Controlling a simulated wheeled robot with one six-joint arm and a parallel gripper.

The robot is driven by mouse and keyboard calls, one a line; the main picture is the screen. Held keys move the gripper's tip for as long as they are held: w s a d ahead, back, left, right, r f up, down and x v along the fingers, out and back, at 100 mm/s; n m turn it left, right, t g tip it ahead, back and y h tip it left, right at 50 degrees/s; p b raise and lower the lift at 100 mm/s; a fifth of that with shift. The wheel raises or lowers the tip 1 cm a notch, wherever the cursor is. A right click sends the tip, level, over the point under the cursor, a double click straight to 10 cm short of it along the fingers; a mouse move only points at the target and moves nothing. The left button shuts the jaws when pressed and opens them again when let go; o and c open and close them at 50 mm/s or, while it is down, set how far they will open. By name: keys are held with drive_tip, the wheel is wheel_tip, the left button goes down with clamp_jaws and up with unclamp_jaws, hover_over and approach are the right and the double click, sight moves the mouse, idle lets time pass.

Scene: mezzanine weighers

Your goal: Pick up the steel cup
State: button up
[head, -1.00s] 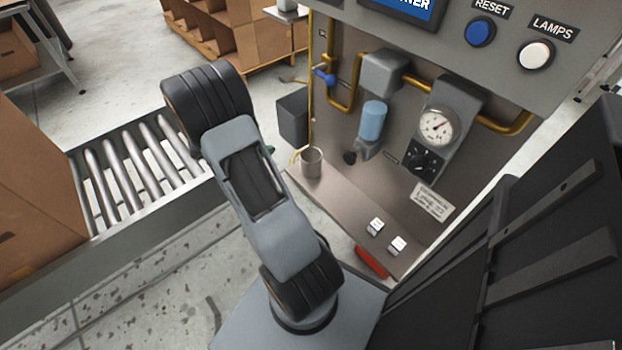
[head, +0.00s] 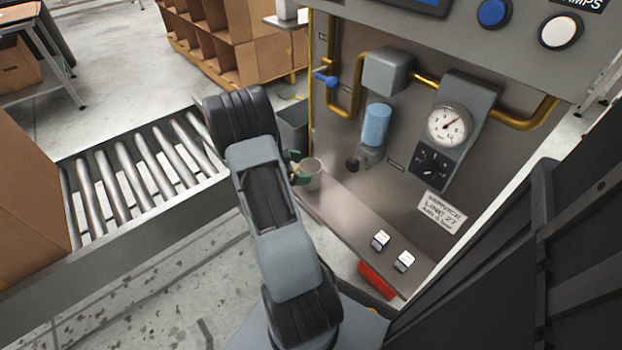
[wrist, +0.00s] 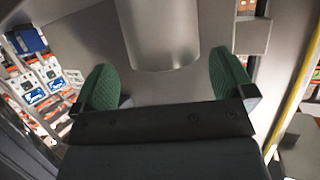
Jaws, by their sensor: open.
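The steel cup (head: 309,174) stands on the left end of the narrow metal shelf (head: 352,216) of the grey panel. In the wrist view the cup (wrist: 158,35) is a large grey cylinder at the top, between and beyond the green fingertips. My gripper (head: 296,167) is beside the cup in the head view, partly hidden behind my arm. In the wrist view my gripper (wrist: 166,82) is open, its two green pads apart, with nothing held between them.
A blue cylinder (head: 377,125), a gauge (head: 448,126) and yellow pipes (head: 424,80) stand out from the panel above the shelf. A roller conveyor (head: 130,180) lies to the left. A dark bin (head: 293,128) is behind my gripper.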

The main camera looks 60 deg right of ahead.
sight(311, 167)
drive_tip(key=b+x, duration=0.1)
drive_tip(key=x, duration=0.2)
drive_tip(key=shift+d+f+b, duration=0.3)
drive_tip(key=shift+f+b, duration=0.05)
drive_tip(key=shift+b, duration=0.05)
drive_tip(key=shift+s+d, duration=0.3)
drive_tip(key=shift+c, duration=0.3)
drive_tip(key=c, duration=0.9)
